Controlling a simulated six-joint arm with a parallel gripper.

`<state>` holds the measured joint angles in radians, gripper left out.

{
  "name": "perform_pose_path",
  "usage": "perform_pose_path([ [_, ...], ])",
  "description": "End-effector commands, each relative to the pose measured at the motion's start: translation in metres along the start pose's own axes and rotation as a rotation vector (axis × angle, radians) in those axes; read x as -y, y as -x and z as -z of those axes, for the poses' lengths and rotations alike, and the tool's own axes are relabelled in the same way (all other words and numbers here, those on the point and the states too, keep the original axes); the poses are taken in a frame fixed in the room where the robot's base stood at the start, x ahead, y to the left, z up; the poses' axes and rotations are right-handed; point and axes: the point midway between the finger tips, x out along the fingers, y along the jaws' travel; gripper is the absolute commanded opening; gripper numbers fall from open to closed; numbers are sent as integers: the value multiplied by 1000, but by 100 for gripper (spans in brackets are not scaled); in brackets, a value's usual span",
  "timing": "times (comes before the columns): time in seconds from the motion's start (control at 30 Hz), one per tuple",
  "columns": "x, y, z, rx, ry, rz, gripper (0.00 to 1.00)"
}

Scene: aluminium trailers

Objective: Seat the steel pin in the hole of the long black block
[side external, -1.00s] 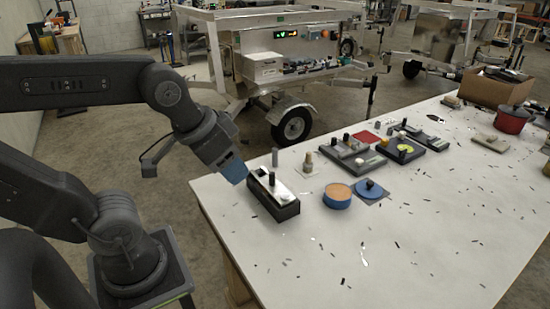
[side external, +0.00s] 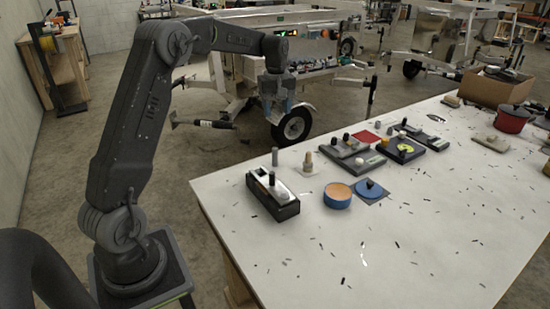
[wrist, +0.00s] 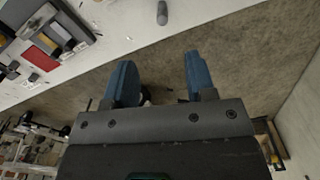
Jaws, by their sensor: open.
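The long black block (side external: 286,211) lies near the table's left end, with a pale top plate and a short dark peg standing on it. A grey upright cylinder (side external: 275,157), which looks like the steel pin, stands by the block's far end. In the wrist view, a grey pin (wrist: 162,12) shows near the table edge, ahead of my fingers. My gripper (side external: 277,106) hangs with its blue fingers down, above and past the table's far edge. In the wrist view, the fingers (wrist: 160,78) are apart with only floor visible between them. The block's hole cannot be made out.
A wooden-topped peg (side external: 308,161), a blue round tin (side external: 337,196) and a blue knobbed piece (side external: 370,188) stand to the block's right. Grey fixture trays (side external: 352,163) and a red square (side external: 368,136) lie farther back. The front tabletop has scattered slivers. Trailers stand behind.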

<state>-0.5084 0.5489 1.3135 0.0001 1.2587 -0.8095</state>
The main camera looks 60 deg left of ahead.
Motion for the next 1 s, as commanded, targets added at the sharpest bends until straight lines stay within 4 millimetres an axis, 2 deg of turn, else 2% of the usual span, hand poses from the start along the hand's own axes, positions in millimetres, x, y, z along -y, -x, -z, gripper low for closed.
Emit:
perform_pose_path([
  [0.03,0,-7,8,8,27,8,51],
  [0.17,0,-17,16,15,58,17,51],
  [0.27,0,-31,16,17,61,19,51],
  [0.5,1,-77,15,16,58,18,51],
  [0.63,1,-94,15,16,58,18,51],
  [0.83,1,-106,16,15,57,17,51],
  [1.0,1,-132,18,16,57,18,51],
])
